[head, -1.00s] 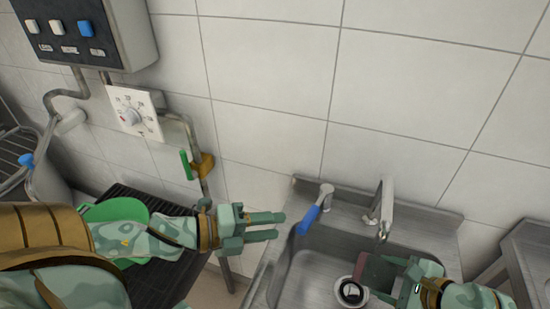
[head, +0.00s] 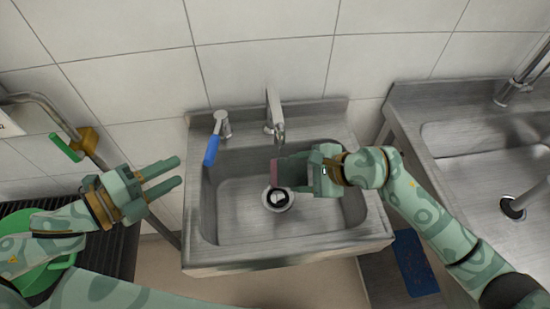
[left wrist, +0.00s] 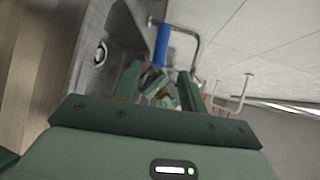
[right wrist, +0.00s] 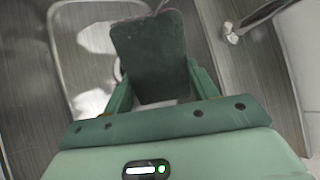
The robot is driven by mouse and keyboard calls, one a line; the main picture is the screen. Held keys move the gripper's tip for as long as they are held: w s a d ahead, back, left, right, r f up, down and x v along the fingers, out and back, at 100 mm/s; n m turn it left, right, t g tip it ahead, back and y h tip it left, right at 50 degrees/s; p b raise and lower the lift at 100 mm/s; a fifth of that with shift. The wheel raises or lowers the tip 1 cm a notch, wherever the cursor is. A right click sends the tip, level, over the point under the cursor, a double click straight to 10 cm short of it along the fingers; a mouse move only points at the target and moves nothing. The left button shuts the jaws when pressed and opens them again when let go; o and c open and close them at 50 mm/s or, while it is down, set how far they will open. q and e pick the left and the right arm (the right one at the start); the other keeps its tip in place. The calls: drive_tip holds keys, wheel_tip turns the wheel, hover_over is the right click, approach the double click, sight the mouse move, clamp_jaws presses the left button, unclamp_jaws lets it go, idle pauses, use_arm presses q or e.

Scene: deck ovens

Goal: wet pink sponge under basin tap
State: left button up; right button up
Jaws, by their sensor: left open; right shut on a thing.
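The pink sponge (head: 274,173) is in my right gripper (head: 311,172), over the basin (head: 225,225) and just below and in front of the tap spout (head: 275,112). In the right wrist view the sponge (right wrist: 150,55) shows a dark broad face between the fingers. My right gripper is shut on it. The tap has a blue lever (head: 211,150) to the left of the spout. My left gripper (head: 166,178) is open and empty, left of the lever and apart from it. The lever (left wrist: 163,45) also shows in the left wrist view. I see no water stream.
The drain (head: 278,199) lies in the basin floor below the sponge. A second sink (head: 440,100) stands to the right. A green pipe valve handle (head: 66,148) is on the wall at left, above a green pan (head: 25,225) on a dark rack. A blue mat (head: 415,262) lies low at right.

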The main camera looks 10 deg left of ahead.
sight(215, 136)
use_arm(q)
clamp_jaws()
drive_tip(key=w+a+r+g+h, duration=0.2)
drive_tip(key=w+a+r+h, duration=0.1)
drive_tip(key=w, duration=0.4)
drive_tip(key=w+a+r+g+h, duration=0.2)
drive_tip(key=w+h, duration=0.1)
drive_tip(key=w, duration=0.4)
drive_tip(key=s+a+f+n+g, duration=0.3)
drive_tip(key=s+f+n+g, duration=0.3)
drive_tip(key=n, duration=0.3)
drive_tip(key=shift+h, duration=0.4)
drive_tip(key=x, duration=0.3)
drive_tip(key=s+r+x, duration=0.1)
drive_tip(key=x, duration=0.5)
drive_tip(key=shift+s+d+r, duration=0.15)
drive_tip(key=shift+s+d, duration=0.05)
drive_tip(key=shift+d, duration=0.25)
